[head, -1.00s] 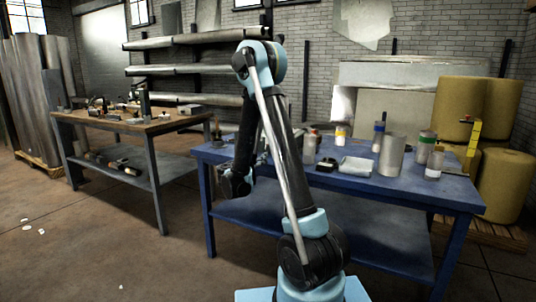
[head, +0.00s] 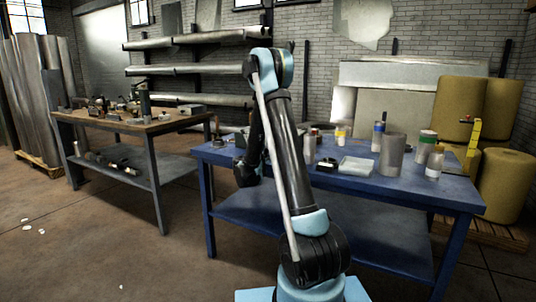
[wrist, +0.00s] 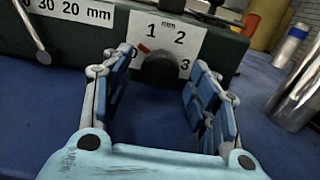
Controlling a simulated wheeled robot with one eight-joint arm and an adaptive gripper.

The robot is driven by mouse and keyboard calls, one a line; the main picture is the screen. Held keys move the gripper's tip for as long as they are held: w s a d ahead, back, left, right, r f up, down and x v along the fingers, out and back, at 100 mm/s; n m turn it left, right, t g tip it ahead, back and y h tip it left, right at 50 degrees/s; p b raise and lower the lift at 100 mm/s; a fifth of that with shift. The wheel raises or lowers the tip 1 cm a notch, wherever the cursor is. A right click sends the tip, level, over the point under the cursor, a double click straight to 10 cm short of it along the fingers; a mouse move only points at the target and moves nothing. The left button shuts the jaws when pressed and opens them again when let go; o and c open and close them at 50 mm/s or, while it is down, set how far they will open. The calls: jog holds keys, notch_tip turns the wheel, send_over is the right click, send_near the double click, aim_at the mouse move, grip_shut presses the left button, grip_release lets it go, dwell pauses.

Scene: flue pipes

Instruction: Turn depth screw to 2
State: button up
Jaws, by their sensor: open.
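In the wrist view the depth screw is a dark round knob (wrist: 158,68) on the front of a dark green machine body (wrist: 75,35). A white dial plate (wrist: 165,38) around it shows 1, 2 and 3, partly covered. A red mark at the knob's upper left points close to 1. My gripper (wrist: 161,62) is open, with one blue-padded finger to each side of the knob and visible gaps between. In the head view the fingers and the machine are largely hidden by my arm.
The machine stands on a blue table (head: 420,192). A white mm scale (wrist: 70,10) and a metal lever (wrist: 30,28) are left of the dial. A shiny cylinder (wrist: 297,95) stands to the right. Several cans and a white block (head: 356,166) occupy the table's right part.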

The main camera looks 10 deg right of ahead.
jog(key=shift+c, duration=0.5)
jog(key=c, duration=1)
jog(key=shift+o, duration=0.2)
jog(key=shift+m, duration=2.4)
jog(key=o, duration=1.1)
jog(key=shift+c, duration=0.2)
